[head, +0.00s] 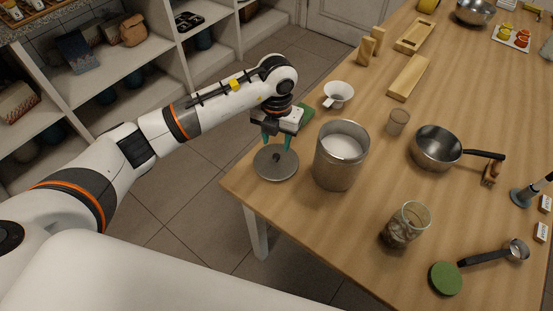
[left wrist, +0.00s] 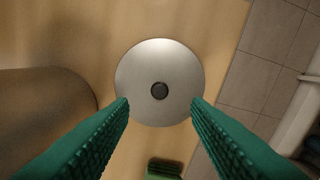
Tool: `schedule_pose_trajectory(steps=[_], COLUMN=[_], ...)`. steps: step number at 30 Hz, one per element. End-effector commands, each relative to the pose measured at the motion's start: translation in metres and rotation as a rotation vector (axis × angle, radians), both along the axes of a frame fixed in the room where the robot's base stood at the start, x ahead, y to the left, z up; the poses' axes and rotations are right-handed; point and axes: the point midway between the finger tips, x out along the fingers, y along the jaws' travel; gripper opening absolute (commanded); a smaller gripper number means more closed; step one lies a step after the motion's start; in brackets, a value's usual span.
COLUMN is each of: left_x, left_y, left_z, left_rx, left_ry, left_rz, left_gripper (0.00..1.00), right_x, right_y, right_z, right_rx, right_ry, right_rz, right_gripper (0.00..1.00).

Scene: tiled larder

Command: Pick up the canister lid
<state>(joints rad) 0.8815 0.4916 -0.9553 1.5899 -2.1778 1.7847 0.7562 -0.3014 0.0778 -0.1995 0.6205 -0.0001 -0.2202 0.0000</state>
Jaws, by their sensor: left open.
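The canister lid (head: 276,163) is a round grey metal disc with a dark knob at its centre. It lies at the table's left corner, beside the canister. In the left wrist view the lid (left wrist: 160,68) is centred beyond my fingers, with its black knob (left wrist: 160,91) facing the camera. My left gripper (head: 276,144) is open above the lid, and its green fingers (left wrist: 160,104) stand apart on either side of the knob, with nothing between them. The metal canister (head: 337,171) stands open just right of the lid, with white contents. My right gripper is not in view.
A white funnel-like cup (head: 338,95) and a green item (head: 306,113) are near the gripper. A glass jar (head: 407,222), a saucepan (head: 436,148) and a green disc (head: 445,279) stand to the right. The table edge is close to the lid; open shelves stand left.

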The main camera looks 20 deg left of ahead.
Motion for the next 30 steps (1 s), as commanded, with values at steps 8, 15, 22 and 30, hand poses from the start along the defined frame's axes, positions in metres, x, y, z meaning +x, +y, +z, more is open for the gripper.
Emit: schedule_pose_trajectory(steps=[8, 15, 22, 30], left_x=[-0.003, -0.004, -0.003, -0.003], left_y=[0.0, 0.0, 0.0, 0.0], left_z=[-0.024, -0.057, -0.062, -0.062], left_rx=[-0.001, -0.002, -0.001, -0.001], left_ry=[0.005, 0.002, -0.001, 0.0], left_rz=[0.0, -0.001, -0.002, -0.001], left_gripper=[0.44, 0.44, 0.44, 0.09], right_x=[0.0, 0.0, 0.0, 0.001], right_y=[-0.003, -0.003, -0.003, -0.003], right_z=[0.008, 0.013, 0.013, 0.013], right_rx=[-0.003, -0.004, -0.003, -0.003], right_ry=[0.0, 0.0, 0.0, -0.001], right_rz=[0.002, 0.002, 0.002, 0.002], right_gripper=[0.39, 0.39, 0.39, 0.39])
